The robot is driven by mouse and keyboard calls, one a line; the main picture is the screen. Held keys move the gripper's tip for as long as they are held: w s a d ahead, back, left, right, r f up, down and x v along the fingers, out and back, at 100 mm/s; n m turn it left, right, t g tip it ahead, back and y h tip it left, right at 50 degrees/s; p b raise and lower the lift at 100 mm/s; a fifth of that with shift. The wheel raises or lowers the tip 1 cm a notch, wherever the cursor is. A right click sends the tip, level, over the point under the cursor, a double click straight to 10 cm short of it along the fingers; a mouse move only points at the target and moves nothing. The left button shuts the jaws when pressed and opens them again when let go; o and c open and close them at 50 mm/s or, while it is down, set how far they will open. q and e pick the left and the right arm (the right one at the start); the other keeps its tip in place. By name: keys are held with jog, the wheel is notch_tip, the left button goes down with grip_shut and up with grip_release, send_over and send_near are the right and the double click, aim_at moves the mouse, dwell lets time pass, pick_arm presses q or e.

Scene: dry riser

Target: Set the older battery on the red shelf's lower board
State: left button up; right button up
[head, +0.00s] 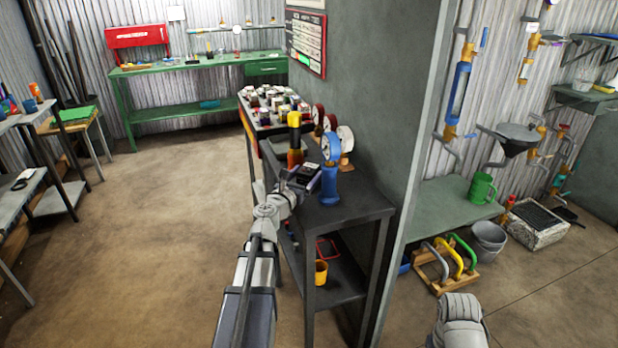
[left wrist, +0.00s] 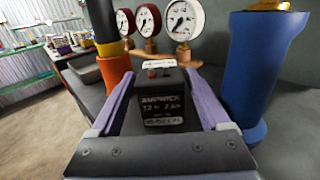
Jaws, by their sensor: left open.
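A black battery (left wrist: 165,98) with a printed label stands on the dark shelf unit's top (head: 345,203). The small last line of its label is too blurred to read, so I cannot tell its age. My left gripper (head: 308,180) is open, its two purple-grey fingers on either side of the battery in the left wrist view (left wrist: 163,108). Whether the fingers touch it is unclear. In the head view the gripper largely hides the battery. I cannot make out a red shelf with a lower board. My right gripper is out of view.
A blue pedestal gauge (head: 330,170) stands right of the left gripper; a black, yellow and orange-red column (head: 295,140) stands behind it. Several dial gauges (left wrist: 182,22) are behind the battery. A grey wall (head: 385,100) closes the right side. Floor is free on the left.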

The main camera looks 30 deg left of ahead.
aim_at(313, 167)
pick_arm(q)
jog(key=w, duration=0.5)
jog(key=shift+w+a+f, duration=0.15)
jog(key=shift+a+f, duration=0.05)
grip_shut()
dwell(0.5)
